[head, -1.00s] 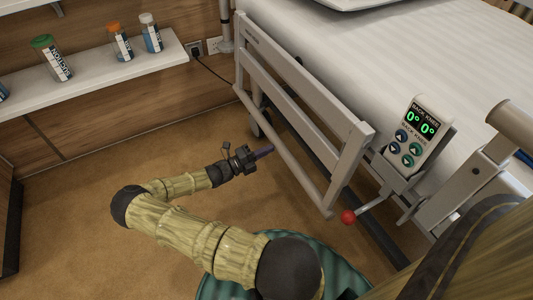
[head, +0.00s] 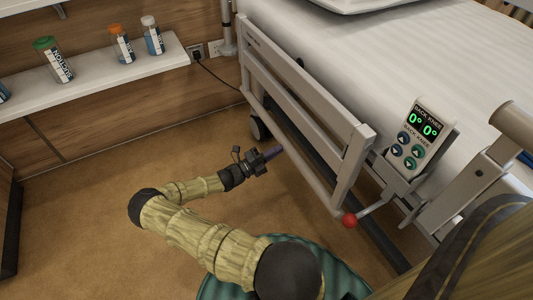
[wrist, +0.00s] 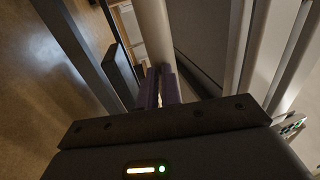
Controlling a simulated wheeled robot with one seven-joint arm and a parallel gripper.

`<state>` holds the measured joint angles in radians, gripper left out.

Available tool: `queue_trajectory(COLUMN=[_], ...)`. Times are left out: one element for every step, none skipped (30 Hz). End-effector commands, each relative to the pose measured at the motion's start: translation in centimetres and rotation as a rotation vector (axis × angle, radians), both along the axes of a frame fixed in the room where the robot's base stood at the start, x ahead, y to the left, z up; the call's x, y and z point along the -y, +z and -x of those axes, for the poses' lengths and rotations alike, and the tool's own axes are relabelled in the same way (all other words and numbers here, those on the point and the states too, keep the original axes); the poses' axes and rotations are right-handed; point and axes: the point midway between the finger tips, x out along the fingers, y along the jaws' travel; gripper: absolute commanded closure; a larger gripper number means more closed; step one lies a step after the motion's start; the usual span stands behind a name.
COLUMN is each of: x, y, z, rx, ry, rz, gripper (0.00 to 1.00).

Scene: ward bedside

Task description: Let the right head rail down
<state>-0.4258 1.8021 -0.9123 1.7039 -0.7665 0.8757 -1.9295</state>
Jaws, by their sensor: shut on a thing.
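The right head rail (head: 300,90) is a pale grey barred frame along the near side of the bed, seen in the head view. Its lower tube (head: 309,182) hangs low beside the bed frame. My gripper (head: 277,151) is at this lower tube, about midway along it. In the wrist view its purple fingers (wrist: 160,87) are shut on a pale tube (wrist: 153,35) of the rail. A red knob (head: 349,219) on a short lever sits at the rail's near end, very close to the lower tube's end. Whether they touch is unclear.
A control panel (head: 415,135) showing 0° and 0° stands at the bed's side, right of the rail. A white shelf (head: 100,72) with several bottles is on the wall at left. The brown floor (head: 90,220) left of my arm is clear.

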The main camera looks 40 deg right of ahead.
Motion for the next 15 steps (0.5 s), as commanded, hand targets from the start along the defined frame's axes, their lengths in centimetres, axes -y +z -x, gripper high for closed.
queue_trajectory(x=[0.9, 0.9, 0.9, 0.8, 0.7, 0.6, 0.4, 0.2, -0.2, -0.5, -0.9, -1.6, -2.1, -2.7, -3.5], y=[0.5, 0.5, 0.4, 0.4, 0.4, 0.4, 0.3, 0.3, 0.2, 0.0, -0.1, -0.3, -0.4, -0.6, -0.8], z=[0.2, 0.2, 0.2, 0.2, 0.2, 0.2, 0.1, 0.1, 0.1, 0.0, 0.0, -0.1, -0.2, -0.3, -0.5], rx=[-0.001, -0.001, -0.002, -0.002, -0.002, -0.002, -0.002, -0.002, -0.001, -0.001, -0.001, 0.000, 0.001, 0.001, 0.001], ry=[-0.005, -0.005, -0.004, -0.004, -0.005, -0.005, -0.006, -0.006, -0.007, -0.008, -0.008, -0.009, -0.009, -0.008, -0.007], rz=[0.005, 0.005, 0.005, 0.005, 0.005, 0.004, 0.004, 0.004, 0.004, 0.003, 0.002, 0.002, 0.001, 0.000, 0.000], gripper=[1.00, 1.00, 1.00, 1.00, 1.00, 1.00, 1.00, 1.00, 1.00, 1.00, 1.00, 1.00, 1.00, 1.00, 1.00])
